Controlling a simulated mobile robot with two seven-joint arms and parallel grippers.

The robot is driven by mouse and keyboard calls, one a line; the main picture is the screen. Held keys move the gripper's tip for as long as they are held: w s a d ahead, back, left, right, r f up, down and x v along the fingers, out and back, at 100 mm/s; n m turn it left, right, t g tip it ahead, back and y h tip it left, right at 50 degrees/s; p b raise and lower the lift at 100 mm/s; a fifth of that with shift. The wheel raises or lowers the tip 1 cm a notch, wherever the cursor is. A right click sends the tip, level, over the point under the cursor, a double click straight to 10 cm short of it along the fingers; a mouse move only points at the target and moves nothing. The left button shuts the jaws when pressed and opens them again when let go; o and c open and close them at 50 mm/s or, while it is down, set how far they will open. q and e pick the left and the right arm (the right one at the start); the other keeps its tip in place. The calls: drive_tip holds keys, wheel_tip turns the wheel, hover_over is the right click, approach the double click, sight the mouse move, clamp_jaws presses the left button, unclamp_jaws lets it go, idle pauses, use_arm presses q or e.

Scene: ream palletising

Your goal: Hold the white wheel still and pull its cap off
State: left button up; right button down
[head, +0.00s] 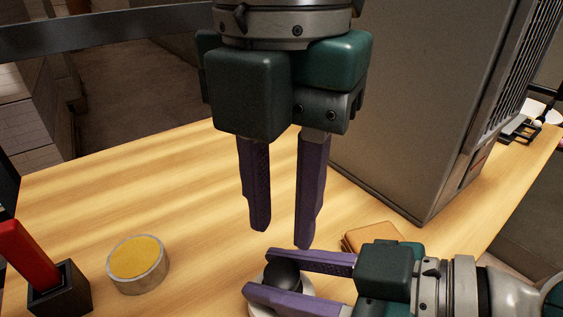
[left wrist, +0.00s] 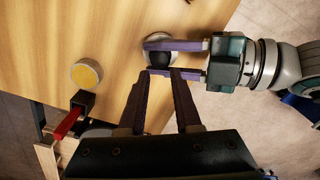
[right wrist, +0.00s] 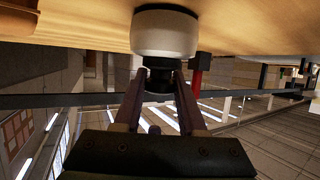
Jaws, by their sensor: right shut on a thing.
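The white wheel (right wrist: 165,33) rests on the wooden table, with its dark cap (head: 283,274) on top. The cap also shows in the left wrist view (left wrist: 158,58), and wheel and cap still appear together in the right wrist view. My right gripper (head: 260,274) comes in from the right, low and level, shut on the cap with one finger on each side. Its fingers hide part of the wheel in the head view. My left gripper (head: 281,237) points down above the wheel and right gripper, open and empty, with a gap between its fingers.
A round tin with a yellow top (head: 137,260) stands to the left. A black holder with a red object (head: 28,252) is at the far left. A brown block (head: 368,236) lies behind my right gripper. A large grey cabinet (head: 420,110) stands at the right. The table's left middle is clear.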

use_arm(q)
wheel_tip(320, 180, up, 7)
drive_tip(key=shift+r, duration=0.2)
use_arm(e)
drive_tip(key=shift+c, duration=2)
unclamp_jaws()
